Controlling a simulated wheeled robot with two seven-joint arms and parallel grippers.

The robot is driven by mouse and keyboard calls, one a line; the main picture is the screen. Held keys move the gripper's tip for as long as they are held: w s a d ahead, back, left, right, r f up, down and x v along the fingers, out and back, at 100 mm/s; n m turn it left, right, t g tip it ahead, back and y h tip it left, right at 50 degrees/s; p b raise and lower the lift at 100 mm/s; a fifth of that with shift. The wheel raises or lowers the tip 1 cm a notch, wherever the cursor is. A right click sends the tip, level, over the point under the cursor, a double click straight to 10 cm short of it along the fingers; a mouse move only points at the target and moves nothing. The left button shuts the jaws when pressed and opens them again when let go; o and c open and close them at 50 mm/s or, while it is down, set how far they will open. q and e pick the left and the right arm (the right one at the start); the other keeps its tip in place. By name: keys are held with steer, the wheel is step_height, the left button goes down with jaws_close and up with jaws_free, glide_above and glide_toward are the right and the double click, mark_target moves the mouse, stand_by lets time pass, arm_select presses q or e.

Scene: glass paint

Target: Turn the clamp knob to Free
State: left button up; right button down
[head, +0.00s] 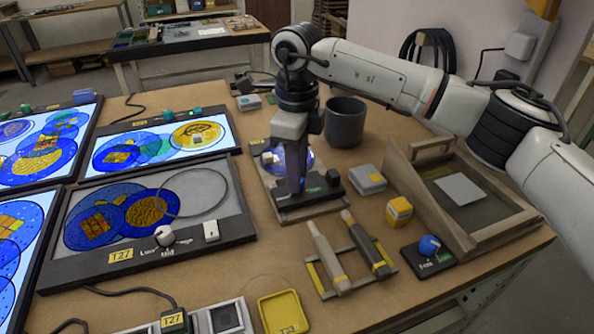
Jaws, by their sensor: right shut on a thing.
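My right gripper (296,187) comes down from above onto the black front strip (318,203) of a small pale fixture near the table's middle. Its fingers are shut and point straight down at the strip. What they hold looks like the clamp knob, but the fingers hide it, so its pointer and setting cannot be read. A small dark green part (333,177) stands on the strip just right of the fingers. A glowing blue-violet disc shows partly behind the gripper. My left gripper is out of view.
A dark cup (345,121) stands behind the fixture, near my right arm. A wooden-framed tray (478,215), yellow block (398,211) and blue knob on a black box (429,245) are to the right. Two tools (328,257) lie in front. Lit panels (162,145) fill the left.

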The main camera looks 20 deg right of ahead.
steer(key=shift+r+m, duration=0.1)
steer(key=shift+m, duration=1.2)
steer(key=c, duration=1.5)
jaws_free()
step_height(320, 180, up, 10)
steer(key=shift+r, duration=0.15)
